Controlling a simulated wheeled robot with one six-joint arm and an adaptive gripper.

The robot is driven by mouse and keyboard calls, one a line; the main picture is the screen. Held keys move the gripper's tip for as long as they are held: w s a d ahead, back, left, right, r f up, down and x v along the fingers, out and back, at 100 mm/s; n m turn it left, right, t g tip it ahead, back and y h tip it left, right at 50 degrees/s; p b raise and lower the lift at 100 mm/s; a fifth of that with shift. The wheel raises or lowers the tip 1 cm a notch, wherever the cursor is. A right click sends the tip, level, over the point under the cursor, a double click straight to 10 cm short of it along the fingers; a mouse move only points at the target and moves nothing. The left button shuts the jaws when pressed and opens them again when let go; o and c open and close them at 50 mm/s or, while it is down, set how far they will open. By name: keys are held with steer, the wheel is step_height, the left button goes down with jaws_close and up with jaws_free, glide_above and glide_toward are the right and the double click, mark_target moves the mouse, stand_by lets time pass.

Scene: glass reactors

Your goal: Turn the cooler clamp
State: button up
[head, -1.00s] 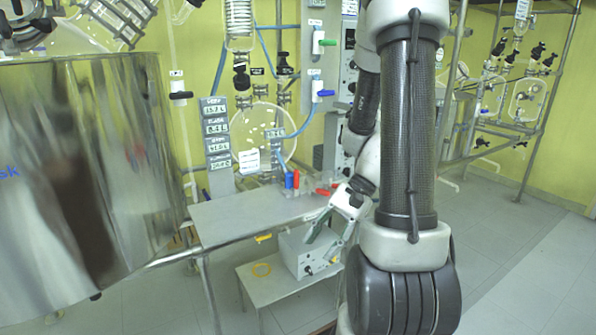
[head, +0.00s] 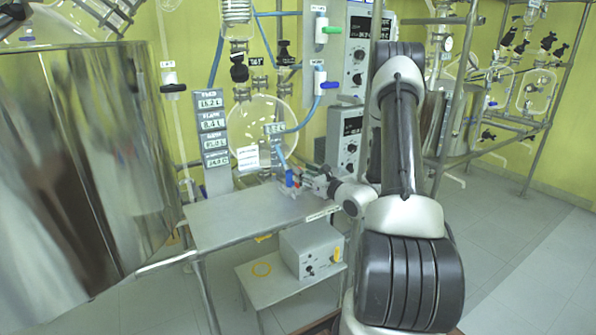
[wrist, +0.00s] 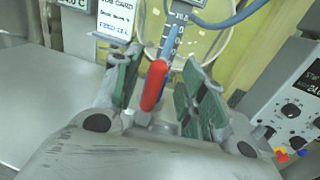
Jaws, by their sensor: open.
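A red lever handle (wrist: 154,85) stands upright and slightly tilted between the two fingers of my gripper (wrist: 160,74) in the wrist view. The fingers are open, with green pads on either side of it and visible gaps. No label marks which part is the cooler clamp. In the head view my gripper (head: 307,180) is at the back of the grey table, beside a blue handle (head: 289,178). The red lever is mostly hidden there by the gripper. A blue hose (wrist: 235,18) runs above the gripper in the wrist view.
The grey table (head: 225,220) is bare at its front and left. A large shiny vessel (head: 90,170) fills the left. A round glass flask (head: 262,130) stands behind the table. A control panel (wrist: 295,112) with knobs is close on the right. A grey box (head: 311,250) sits below.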

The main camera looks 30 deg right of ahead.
steer(key=shift+w+a, duration=0.2)
steer(key=shift+w, duration=0.75)
steer(key=shift+w+a, duration=0.2)
steer(key=shift+w, duration=0.7)
steer(key=shift+c, duration=0.2)
jaws_close()
